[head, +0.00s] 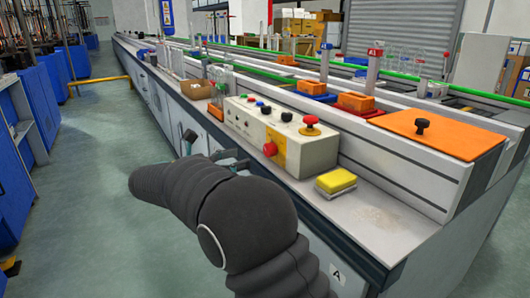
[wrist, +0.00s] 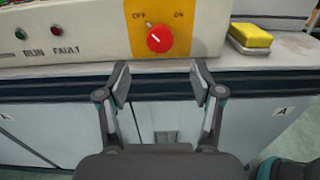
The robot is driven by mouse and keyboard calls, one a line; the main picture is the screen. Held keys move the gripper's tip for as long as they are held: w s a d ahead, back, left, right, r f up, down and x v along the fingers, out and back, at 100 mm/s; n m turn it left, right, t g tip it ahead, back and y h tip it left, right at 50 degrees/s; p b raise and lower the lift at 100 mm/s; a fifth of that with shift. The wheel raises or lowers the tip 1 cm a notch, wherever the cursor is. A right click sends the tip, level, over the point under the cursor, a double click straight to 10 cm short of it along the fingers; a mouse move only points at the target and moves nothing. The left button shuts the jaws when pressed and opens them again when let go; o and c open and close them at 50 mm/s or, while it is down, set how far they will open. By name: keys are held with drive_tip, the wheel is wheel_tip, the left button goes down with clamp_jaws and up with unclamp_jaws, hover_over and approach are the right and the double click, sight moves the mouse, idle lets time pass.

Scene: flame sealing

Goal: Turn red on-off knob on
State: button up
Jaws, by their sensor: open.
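The red on-off knob (wrist: 159,39) sits on a yellow plate (wrist: 203,28) marked OFF on the left and ON on the right. In the wrist view its white pointer mark is at the upper left, toward OFF. In the head view the red knob (head: 270,149) is on the front of the beige control box (head: 310,150). My gripper (wrist: 161,82) is open and empty, its two fingers apart, below and in front of the knob and not touching it. In the head view my gripper (head: 212,150) is partly hidden by my dark arm.
A red mushroom button (head: 310,122) and dark knobs are on top of the box. A yellow sponge (head: 336,180) lies to its right on the bench. RUN and FAULT lamps (wrist: 54,37) are left of the knob. The bench edge (wrist: 255,80) runs below the box.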

sight(266, 151)
drive_tip(key=x, duration=0.9)
drive_tip(key=c, duration=1.1)
drive_tip(key=shift+c, duration=0.2)
